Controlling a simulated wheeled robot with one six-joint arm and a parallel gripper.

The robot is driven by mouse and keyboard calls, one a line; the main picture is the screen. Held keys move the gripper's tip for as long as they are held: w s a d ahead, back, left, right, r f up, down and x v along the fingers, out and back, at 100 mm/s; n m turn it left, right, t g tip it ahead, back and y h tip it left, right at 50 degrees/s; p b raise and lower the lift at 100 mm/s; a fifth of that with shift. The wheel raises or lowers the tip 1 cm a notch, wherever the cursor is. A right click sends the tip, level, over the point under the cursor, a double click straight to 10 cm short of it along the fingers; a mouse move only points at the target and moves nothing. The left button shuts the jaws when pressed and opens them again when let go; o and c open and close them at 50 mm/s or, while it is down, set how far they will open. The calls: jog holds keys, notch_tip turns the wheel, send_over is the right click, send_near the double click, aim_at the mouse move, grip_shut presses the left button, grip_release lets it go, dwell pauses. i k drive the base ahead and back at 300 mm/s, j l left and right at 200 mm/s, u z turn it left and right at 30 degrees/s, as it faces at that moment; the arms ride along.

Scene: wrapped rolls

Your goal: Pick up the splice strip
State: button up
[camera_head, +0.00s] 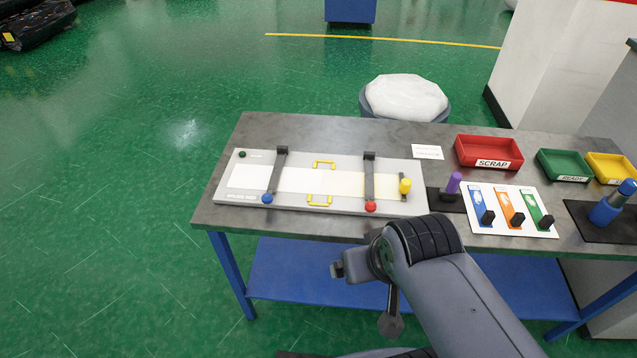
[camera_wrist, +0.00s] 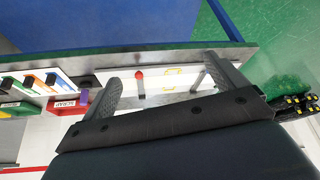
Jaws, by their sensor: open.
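No part is plainly labelled as the splice strip. A white card at the right of the table carries three upright coloured strips with black tabs: a blue strip (camera_head: 476,199), an orange strip (camera_head: 506,205) and a green strip (camera_head: 530,207). The card's strips also show at the far left of the wrist view. The pale splice bed (camera_head: 340,204) holds a white web with a yellowish section under two dark clamp bars. My gripper (camera_wrist: 162,68) is open; in the wrist view its fingers frame the bed, with nothing seen between them.
A red scrap tray (camera_head: 488,153), a green tray (camera_head: 564,166) and a yellow tray (camera_head: 610,168) stand at the back right. A purple-handled tool (camera_head: 454,183) stands between bed and card. A blue tool (camera_head: 612,203) stands at the right. A white-topped bin (camera_head: 405,97) is behind the table.

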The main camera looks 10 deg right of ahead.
aim_at(515, 220)
jog(key=z, duration=1.65)
jog(key=i+l, duration=0.3)
jog(key=i, duration=0.15)
jog(key=i+l, duration=0.3)
jog(key=i, duration=0.2)
